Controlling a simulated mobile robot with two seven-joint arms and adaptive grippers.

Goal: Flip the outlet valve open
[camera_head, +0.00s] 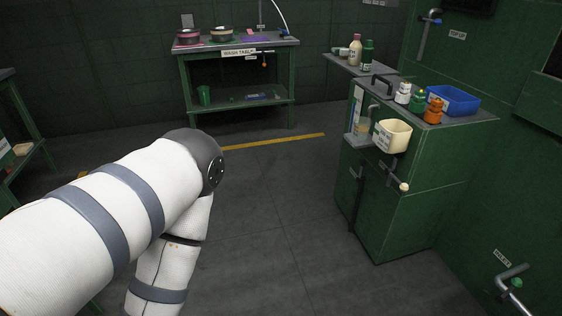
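One grey bent pipe with a pale green end (513,281) sticks out of the green wall at the lower right, below a small white label. A short pipe with a pale round end (401,184) juts from the green cabinet. My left arm fills the lower left, bent at the elbow; its gripper is out of frame. My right gripper does not show.
The green cabinet (415,222) stands right of centre, with bottles, a blue bin (453,101) and a cream bin (392,136). A wash table (237,46) stands at the back. The grey floor (275,215) between is clear. A shelf edge shows at far left.

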